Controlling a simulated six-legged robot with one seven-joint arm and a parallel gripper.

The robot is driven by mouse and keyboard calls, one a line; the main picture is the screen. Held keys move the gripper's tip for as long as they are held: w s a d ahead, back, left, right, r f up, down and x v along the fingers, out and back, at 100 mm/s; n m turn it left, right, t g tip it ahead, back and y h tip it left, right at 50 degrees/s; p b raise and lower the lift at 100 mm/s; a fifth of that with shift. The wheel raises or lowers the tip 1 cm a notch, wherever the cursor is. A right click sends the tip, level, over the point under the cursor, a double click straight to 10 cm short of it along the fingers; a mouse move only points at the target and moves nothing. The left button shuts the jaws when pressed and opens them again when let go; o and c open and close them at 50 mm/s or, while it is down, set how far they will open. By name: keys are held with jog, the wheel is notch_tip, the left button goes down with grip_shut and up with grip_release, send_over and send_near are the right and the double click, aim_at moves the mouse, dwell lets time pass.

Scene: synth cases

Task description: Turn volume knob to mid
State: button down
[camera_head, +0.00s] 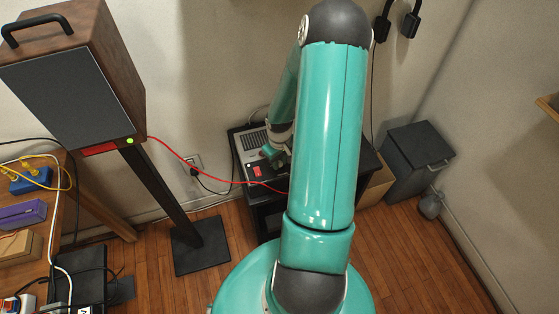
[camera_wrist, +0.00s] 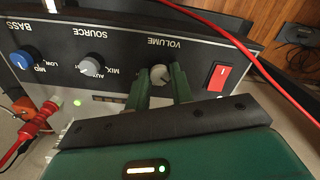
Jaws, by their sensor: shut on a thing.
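In the wrist view the volume knob (camera_wrist: 160,73) is a small grey-white knob below the upside-down word VOLUME on a dark amplifier panel (camera_wrist: 118,52). The green fingers of my gripper (camera_wrist: 161,82) stand on either side of it and are shut on it. The knob's pointer and scale are too hidden to read its setting. In the head view the amplifier (camera_head: 249,141) sits on a dark stand, and my gripper (camera_head: 273,153) is at its front, partly hidden by my arm.
Beside the volume knob are a red rocker switch (camera_wrist: 218,77), a source knob (camera_wrist: 90,66) and a blue bass knob (camera_wrist: 23,60). A red cable (camera_wrist: 238,42) crosses near the switch. A speaker (camera_head: 75,85) stands left; a dark bin (camera_head: 415,160) stands right.

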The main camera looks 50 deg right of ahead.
jog(key=shift+m, duration=0.4)
jog(key=m, duration=0.5)
jog(key=shift+m, duration=0.3)
jog(key=m, duration=0.5)
jog(key=shift+m, duration=0.3)
jog(key=c, duration=1.2)
grip_release()
